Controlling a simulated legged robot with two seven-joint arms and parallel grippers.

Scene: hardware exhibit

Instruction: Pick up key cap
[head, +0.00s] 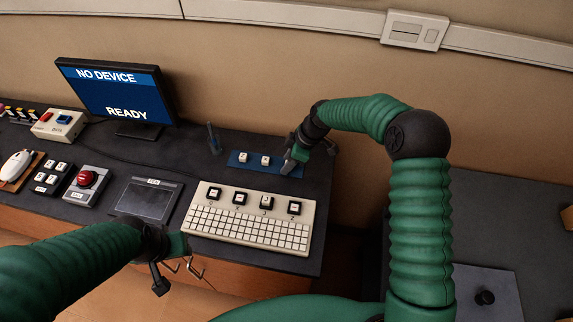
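Two small white key caps, one on the left (243,157) and one on the right (265,160), sit apart on a blue tray (233,163) at the back of the dark desk. My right gripper (290,165) reaches down over the tray's right end, to the right of both caps. A small pale shape at its fingertips is too small to identify, and the finger gap is not clear. My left gripper (169,270) is low over the desk's front edge, left of the keyboard and away from the caps. Its finger gap is unclear.
A cream keyboard (247,228) with several dark square keys along its top lies in front of the tray. A monitor (115,92), a dark pad (147,198) and a red button box (86,184) stand left. A dark upright holder (214,140) is just left of the tray.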

